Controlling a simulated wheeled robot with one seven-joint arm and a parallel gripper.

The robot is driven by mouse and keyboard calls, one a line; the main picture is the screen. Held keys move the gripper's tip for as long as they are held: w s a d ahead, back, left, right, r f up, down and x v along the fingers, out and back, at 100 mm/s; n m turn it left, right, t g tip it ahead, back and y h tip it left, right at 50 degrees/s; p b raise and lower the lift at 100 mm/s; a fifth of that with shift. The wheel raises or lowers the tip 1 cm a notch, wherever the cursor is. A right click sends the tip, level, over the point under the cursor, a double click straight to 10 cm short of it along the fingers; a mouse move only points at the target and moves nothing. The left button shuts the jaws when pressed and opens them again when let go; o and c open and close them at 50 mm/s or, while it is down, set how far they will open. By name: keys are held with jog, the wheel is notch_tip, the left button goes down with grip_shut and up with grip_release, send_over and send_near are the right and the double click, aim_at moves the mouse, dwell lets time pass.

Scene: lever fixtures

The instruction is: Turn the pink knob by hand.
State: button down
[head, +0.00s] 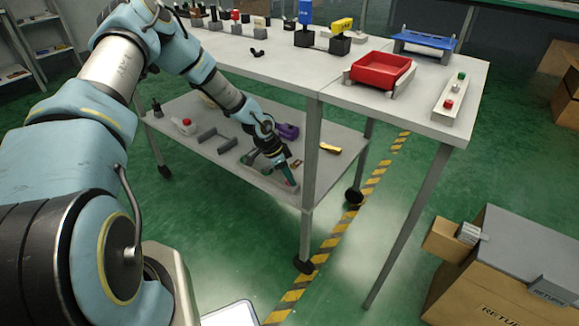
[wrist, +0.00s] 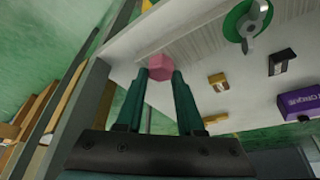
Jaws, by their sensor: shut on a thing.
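The pink knob (wrist: 160,67) shows in the wrist view at the edge of the pale lower shelf. My gripper (wrist: 158,74) has its two green fingers on either side of the knob, with the tips closed against it. The fingers hide parts of the knob's sides. In the head view my gripper (head: 290,184) is at the front edge of the lower shelf (head: 225,165), pointing down. The knob is too small and covered to make out clearly there.
A green disc with a grey lever (wrist: 250,22) and a purple box (wrist: 283,62) are on the same shelf. A table leg (head: 311,150) stands right of my gripper. A red tray (head: 380,72) sits on the tabletop above.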

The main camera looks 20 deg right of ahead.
jog(key=m+g, duration=0.1)
jog(key=m, duration=0.1)
jog(key=m+b, duration=0.1)
jog(key=m, duration=0.1)
jog(key=shift+w+f+g+y, duration=0.1)
jog(key=shift+g+y, duration=0.3)
jog(key=shift+m+g+y+b, duration=0.45)
jog(key=shift+m+b, duration=0.4)
jog(key=shift+m, duration=1.05)
jog(key=c, duration=0.5)
grip_release()
jog(key=shift+r, duration=0.2)
jog(key=shift+w+a+r, duration=0.1)
jog(key=shift+w+r, duration=0.05)
jog(key=shift+r, duration=0.15)
jog(key=v, duration=0.2)
jog(key=shift+w+a+r, duration=0.15)
jog(key=shift+w+a, duration=0.05)
jog(key=shift+w, duration=0.1)
jog(key=w+a, duration=0.2)
jog(key=w, duration=0.1)
jog(key=w+a, duration=0.2)
jog(key=w, duration=0.1)
jog(key=w+a+b, duration=0.1)
jog(key=w+a, duration=0.1)
jog(key=a, duration=0.1)
jog(key=shift+w, duration=0.4)
